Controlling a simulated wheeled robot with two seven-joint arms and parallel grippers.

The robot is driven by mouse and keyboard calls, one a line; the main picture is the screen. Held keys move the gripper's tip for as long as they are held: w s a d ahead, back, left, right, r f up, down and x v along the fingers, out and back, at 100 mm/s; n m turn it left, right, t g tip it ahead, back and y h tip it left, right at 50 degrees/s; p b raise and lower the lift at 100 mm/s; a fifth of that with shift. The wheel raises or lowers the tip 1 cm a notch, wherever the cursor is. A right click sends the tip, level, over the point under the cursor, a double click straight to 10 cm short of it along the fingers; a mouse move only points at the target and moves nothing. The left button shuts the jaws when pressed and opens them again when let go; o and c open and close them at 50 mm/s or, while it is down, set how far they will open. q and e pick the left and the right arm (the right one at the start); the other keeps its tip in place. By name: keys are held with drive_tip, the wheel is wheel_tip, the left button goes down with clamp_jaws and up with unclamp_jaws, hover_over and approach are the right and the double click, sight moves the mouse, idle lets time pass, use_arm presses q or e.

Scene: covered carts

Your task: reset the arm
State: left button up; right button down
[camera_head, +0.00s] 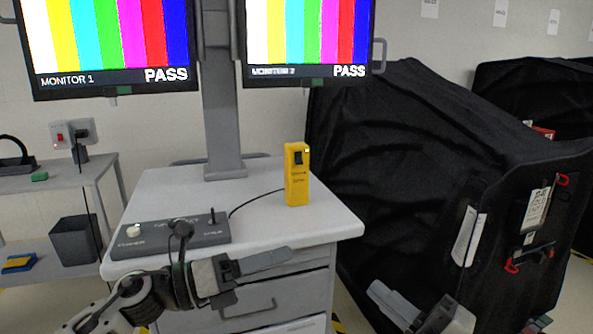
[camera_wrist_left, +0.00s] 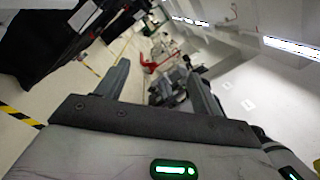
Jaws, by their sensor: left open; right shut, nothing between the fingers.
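My left arm (camera_head: 120,305) comes in from the lower left in the head view. Its left gripper (camera_head: 285,256) is in front of the grey cart's drawers, pointing right, seen nearly side-on. In the left wrist view the left gripper (camera_wrist_left: 157,72) shows two fingers spread apart with nothing held between them. My right gripper (camera_head: 378,292) is at the bottom edge, right of the cart and in front of the black cover. It is shut and empty. Most of the right arm is out of view.
The grey cart (camera_head: 335,222) carries a control box (camera_head: 205,236) and a yellow handheld device (camera_head: 297,190). Two monitors (camera_head: 110,45) hang above, both reading PASS. A black covered cart (camera_head: 400,150) stands close on the right. A side table (camera_head: 75,180) and bin (camera_head: 75,240) are left.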

use_arm(q)
drive_tip(key=s+a+f+n+t+y, duration=0.3)
drive_tip(key=f+n+t+y, duration=0.35)
drive_tip(key=n, duration=0.75)
drive_tip(key=s+a+f+n+t+y, duration=0.2)
drive_tip(key=a+f+n+t+y, duration=0.15)
drive_tip(key=f+n, duration=0.8)
drive_tip(key=s+a+f+n+g+y, duration=0.3)
drive_tip(key=s+f+n+g+y, duration=0.2)
drive_tip(key=s+f+n, duration=0.6)
drive_tip(key=s+n, duration=0.3)
drive_tip(key=shift+s+a+f+g, duration=0.2)
drive_tip(key=shift+f+g, duration=0.1)
drive_tip(key=shift+g, duration=0.1)
use_arm(e)
drive_tip(key=s+f+m+g+h, duration=0.1)
drive_tip(key=s+f+m+h, duration=0.3)
drive_tip(key=f+m, duration=0.3)
drive_tip(key=s+f+m+g+h, duration=0.2)
drive_tip(key=s+f+m+h, duration=0.2)
drive_tip(key=f, duration=0.6)
drive_tip(key=s+d+f+m+g+h, duration=0.1)
drive_tip(key=s+f+m+h, duration=0.3)
drive_tip(key=f+m, duration=0.5)
drive_tip(key=s+m, duration=0.2)
drive_tip(key=shift+s+g, duration=0.3)
drive_tip(key=shift+s, duration=0.1)
